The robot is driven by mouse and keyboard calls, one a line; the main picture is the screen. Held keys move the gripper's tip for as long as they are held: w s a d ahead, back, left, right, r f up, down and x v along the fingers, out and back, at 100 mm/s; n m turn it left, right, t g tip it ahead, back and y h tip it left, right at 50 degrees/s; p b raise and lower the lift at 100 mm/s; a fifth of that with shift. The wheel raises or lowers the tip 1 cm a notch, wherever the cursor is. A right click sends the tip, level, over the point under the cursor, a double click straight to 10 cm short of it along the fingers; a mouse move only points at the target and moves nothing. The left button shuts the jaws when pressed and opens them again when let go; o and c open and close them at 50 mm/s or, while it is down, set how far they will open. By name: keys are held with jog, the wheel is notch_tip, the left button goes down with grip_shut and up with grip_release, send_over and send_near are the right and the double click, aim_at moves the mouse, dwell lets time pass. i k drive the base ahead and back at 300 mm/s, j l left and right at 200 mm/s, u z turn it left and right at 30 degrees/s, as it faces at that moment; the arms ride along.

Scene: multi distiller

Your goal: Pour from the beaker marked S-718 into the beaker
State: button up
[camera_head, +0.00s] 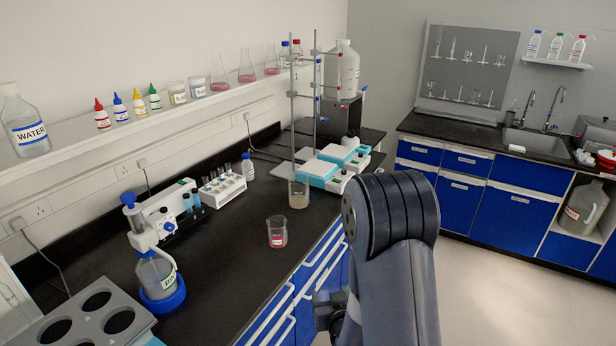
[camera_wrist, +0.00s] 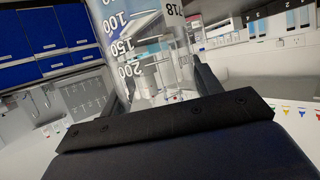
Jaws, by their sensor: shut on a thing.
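In the wrist view my gripper (camera_wrist: 160,82) is shut on a clear glass beaker marked S-718 (camera_wrist: 118,48). Its scale numbers and the digits 718 show, and the picture appears upside down. Its contents and exact tilt are hard to tell. In the head view the held beaker and my fingers are hidden by my arm. A small beaker with pink contents and a label (camera_head: 277,232) stands upright on the black bench near its front edge. Another beaker with beige contents (camera_head: 298,194) stands farther back, by the metal stand.
Turquoise-and-white devices (camera_head: 318,172) stand behind the beakers. A tube rack (camera_head: 222,188), a dispenser bottle (camera_head: 158,272) and a grey block with round holes (camera_head: 90,318) are on the left. The bench around the pink beaker is clear. A shelf (camera_head: 140,125) runs along the wall.

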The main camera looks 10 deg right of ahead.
aim_at(298, 183)
jog(key=i+l, duration=0.1)
jog(key=l, duration=0.45)
jog(key=i+l+u, duration=0.1)
jog(key=l, duration=0.4)
jog(key=i+l, duration=0.15)
jog(key=l, duration=0.4)
jog(key=u, duration=0.05)
